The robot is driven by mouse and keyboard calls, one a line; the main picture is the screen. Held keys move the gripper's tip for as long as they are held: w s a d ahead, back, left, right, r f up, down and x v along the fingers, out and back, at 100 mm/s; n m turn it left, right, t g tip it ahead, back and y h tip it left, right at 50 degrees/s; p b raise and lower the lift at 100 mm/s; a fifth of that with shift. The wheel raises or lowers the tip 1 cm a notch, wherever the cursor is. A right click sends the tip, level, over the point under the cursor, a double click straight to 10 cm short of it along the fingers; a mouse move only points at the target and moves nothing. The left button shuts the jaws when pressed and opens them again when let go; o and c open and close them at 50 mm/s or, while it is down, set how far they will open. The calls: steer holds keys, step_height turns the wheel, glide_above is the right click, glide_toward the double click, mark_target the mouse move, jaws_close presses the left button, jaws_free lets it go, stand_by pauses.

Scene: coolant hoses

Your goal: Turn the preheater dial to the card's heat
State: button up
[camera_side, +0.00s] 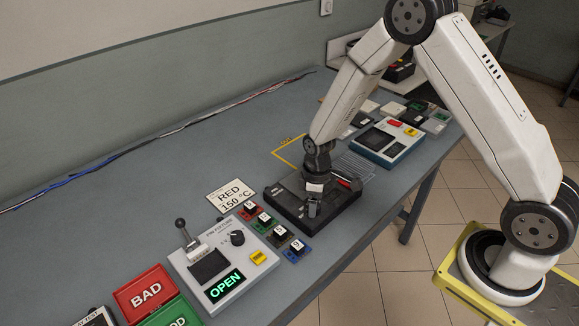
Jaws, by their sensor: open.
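A white card (231,194) reading "RED 150 °C" lies on the bench, left of a black unit (283,203). My gripper (313,208) points down over this black unit, low and close to its top. It is open, and I see nothing held between its fingers. I cannot tell whether it touches the unit. No dial marked as the preheater's can be made out; part of the black unit is hidden behind my gripper. A dark round knob (237,238) sits on the grey fixture panel (234,291) at the front left.
The fixture panel has a black lever (183,230) and a lit "OPEN" display (225,286). Several numbered coloured blocks stand beside it. A red BAD bin (145,292) is at front left. A blue-edged device (386,142) is behind right. Cables run along the wall.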

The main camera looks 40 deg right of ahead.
steer(key=shift+f, duration=0.45)
jaws_close()
steer(key=shift+m, duration=0.3)
steer(key=m, duration=0.8)
steer(key=shift+m+t, duration=0.3)
stand_by(0.3)
